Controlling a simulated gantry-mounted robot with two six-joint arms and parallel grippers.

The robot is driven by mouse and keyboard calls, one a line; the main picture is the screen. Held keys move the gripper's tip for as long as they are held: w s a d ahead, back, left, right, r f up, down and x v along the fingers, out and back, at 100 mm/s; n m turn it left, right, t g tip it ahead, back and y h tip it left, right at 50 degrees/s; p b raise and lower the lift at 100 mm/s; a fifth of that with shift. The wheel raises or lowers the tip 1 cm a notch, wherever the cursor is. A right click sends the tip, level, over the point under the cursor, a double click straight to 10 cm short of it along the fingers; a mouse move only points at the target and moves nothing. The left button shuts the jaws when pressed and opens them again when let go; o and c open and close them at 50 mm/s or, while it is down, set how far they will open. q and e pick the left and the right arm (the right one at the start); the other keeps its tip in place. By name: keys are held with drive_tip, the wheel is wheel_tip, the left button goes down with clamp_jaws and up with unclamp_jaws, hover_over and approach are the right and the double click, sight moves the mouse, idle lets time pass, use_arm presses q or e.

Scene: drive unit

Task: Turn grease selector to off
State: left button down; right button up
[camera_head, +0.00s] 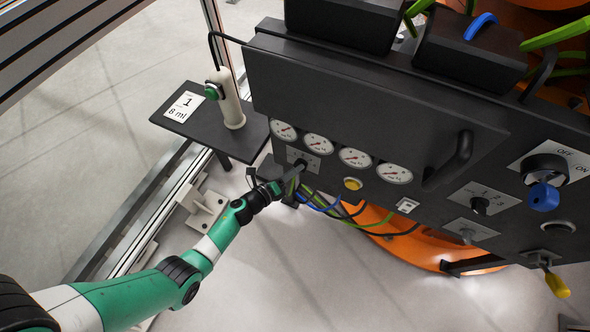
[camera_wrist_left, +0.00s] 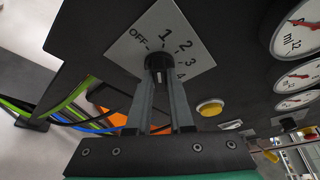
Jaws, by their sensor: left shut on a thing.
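The grease selector is a small dark knob (camera_wrist_left: 158,62) on a white plate (camera_wrist_left: 175,35) marked OFF, 1, 2, 3 and another mark partly covered. My left gripper (camera_wrist_left: 160,75) is shut on this knob, one finger on each side. The knob's pointing direction is hard to make out; it appears to be near the 1. In the head view my left gripper (camera_head: 293,175) reaches the lower left of the panel, at the selector's plate (camera_head: 303,158), and hides much of the knob. My right gripper is in neither view.
Several round gauges (camera_head: 318,144) sit just above and right of the selector. A yellow button (camera_head: 352,183) is to its right. Cables (camera_head: 335,208) hang below. A black handle (camera_head: 450,160), another selector (camera_head: 480,205) and a blue-and-black OFF/ON switch (camera_head: 545,168) are farther right.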

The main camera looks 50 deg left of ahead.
use_arm(q)
drive_tip(key=n+t+h, duration=0.1)
drive_tip(key=n, duration=0.2)
drive_tip(key=shift+a+f+n+t, duration=0.1)
drive_tip(key=shift+f+n+t, duration=0.05)
drive_tip(key=shift+n+t, duration=0.25)
idle(0.3)
drive_tip(key=c, duration=0.8)
unclamp_jaws()
drive_tip(key=shift+s, duration=0.1)
drive_tip(key=s+p, duration=0.5)
drive_tip(key=s, duration=0.6)
drive_tip(key=shift+s+r, duration=0.25)
drive_tip(key=shift+r, duration=0.05)
